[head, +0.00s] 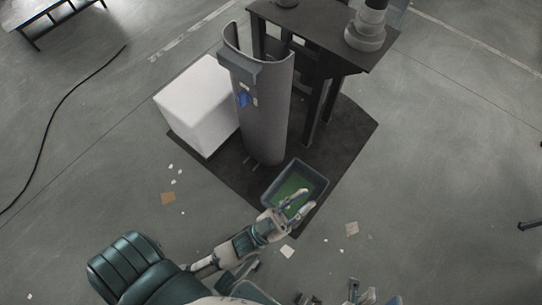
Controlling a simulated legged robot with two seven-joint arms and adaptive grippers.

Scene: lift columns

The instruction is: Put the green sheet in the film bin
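A grey-blue bin (323,181) stands on the dark mat, in front of the tall grey curved column. Flat green material (290,187), which looks like the green sheet, shows inside it. My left gripper (305,199) reaches over the bin's near edge, its two fingers apart. I see nothing between them, and they cover part of the bin's inside. I cannot tell whether they touch the green material. My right gripper (361,292) seems to show only in part at the bottom edge, and its opening is unclear.
A white box (197,108) stands left of the grey curved column (262,115). A dark table (318,32) with a light round-based object (366,35) is behind. Small scraps, such as a brown piece (168,198), lie on the floor. The floor at right is mostly clear.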

